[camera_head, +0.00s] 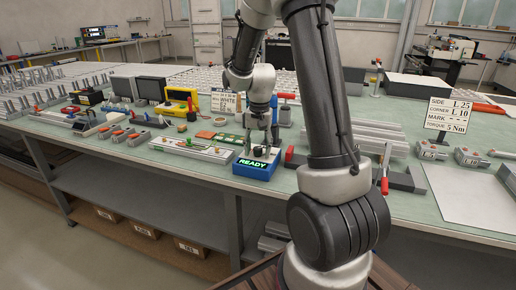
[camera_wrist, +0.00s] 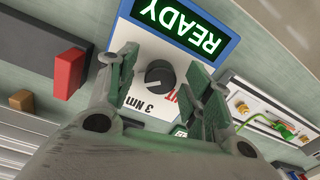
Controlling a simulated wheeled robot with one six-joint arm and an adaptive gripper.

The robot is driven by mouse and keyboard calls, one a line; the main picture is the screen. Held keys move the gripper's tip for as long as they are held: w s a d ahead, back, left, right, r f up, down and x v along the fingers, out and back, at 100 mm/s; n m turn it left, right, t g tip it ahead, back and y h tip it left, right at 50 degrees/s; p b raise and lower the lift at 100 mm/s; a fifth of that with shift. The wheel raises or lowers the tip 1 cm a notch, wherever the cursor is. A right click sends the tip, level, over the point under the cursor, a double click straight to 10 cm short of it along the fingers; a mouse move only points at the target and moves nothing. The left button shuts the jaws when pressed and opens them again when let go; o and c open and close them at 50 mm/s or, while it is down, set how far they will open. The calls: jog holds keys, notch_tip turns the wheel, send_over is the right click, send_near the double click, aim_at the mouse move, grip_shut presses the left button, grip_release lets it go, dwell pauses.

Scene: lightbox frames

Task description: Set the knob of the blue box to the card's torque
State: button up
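The blue box (camera_head: 254,171) stands near the table's front edge with a lit green READY display, which also shows in the wrist view (camera_wrist: 183,22). Its black round knob (camera_wrist: 160,75) sits on the white face, with "3 NM" printed beside it and partly hidden red lettering nearby. My gripper (camera_wrist: 163,88) is open, with one finger on each side of the knob and a gap to it on both sides. In the head view my gripper (camera_head: 258,150) is just above the box and hides the knob. The card (camera_head: 449,115) stands at the right and reads TORQUE 5 Nm.
A red block (camera_wrist: 69,73) lies left of the box in the wrist view. A rail fixture with a green part (camera_wrist: 285,130) is at the right there. A red-handled clamp (camera_head: 385,184) and grey profiles stand right of the box in the head view. A pale sheet (camera_head: 470,195) lies at the right.

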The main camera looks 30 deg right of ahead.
aim_at(260, 149)
notch_tip(260, 149, up, 12)
jog(key=shift+s+d, duration=0.15)
dwell(0.5)
dwell(0.4)
jog(key=s+a+r+n+t, duration=0.1)
jog(key=s+a+r+n, duration=0.1)
jog(key=s, duration=0.5)
jog(key=s+a+r+n+t, duration=0.1)
jog(key=s+r+n, duration=0.1)
jog(key=s, duration=0.6)
jog(key=s+a+r+n+t, duration=0.2)
jog(key=s+n, duration=0.2)
jog(key=s, duration=0.4)
jog(key=shift+s+a, duration=0.25)
jog(key=shift+a, duration=0.05)
